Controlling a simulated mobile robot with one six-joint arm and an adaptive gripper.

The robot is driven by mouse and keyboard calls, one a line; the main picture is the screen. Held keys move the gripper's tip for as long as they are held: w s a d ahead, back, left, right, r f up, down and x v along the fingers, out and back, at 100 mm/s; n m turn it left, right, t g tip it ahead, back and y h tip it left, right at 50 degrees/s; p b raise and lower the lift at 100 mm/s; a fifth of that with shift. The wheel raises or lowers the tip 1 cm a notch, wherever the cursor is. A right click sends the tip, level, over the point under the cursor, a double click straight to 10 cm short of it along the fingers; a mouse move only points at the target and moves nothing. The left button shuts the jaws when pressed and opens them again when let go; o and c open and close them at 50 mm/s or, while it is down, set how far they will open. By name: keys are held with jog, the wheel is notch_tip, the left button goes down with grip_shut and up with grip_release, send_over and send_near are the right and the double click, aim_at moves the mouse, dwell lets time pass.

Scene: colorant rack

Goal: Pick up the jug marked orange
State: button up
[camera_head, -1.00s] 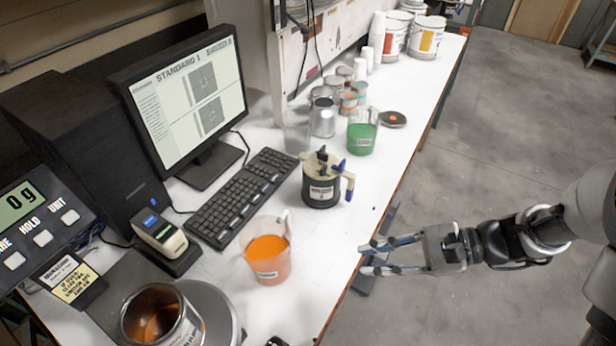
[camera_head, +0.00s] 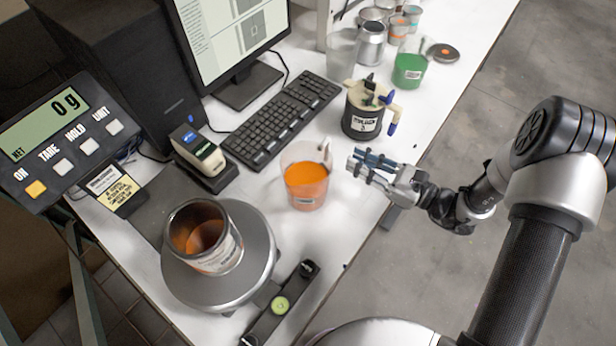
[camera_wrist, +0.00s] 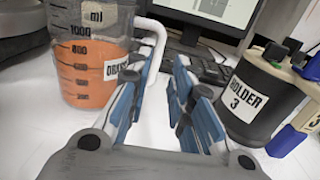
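The jug marked orange (camera_head: 305,182) is a clear measuring jug part-filled with orange liquid. It stands upright on the white bench in the head view, its handle toward my gripper. In the wrist view the jug (camera_wrist: 90,60) is at the upper left, its label partly hidden by a finger. My gripper (camera_head: 352,161) is just right of the jug in the head view. In the wrist view the fingers (camera_wrist: 176,72) are apart with nothing held between them. The white handle shows close beside the left finger; I cannot tell whether they touch.
A dark pot labelled holder 3 (camera_head: 362,115) stands behind my gripper, and close to the right finger in the wrist view (camera_wrist: 255,95). A scale plate (camera_head: 245,285) bears an open can (camera_head: 210,240). A keyboard (camera_head: 280,118), a green jug (camera_head: 410,68) and several cans stand farther back.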

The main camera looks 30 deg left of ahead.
aim_at(328, 147)
jog(key=a, duration=0.5)
jog(key=a+b, duration=0.1)
jog(key=a, duration=0.3)
jog(key=shift+s+f+b, duration=0.15)
jog(key=shift+f+b, duration=0.1)
jog(key=shift+b, duration=0.05)
grip_shut()
dwell(0.5)
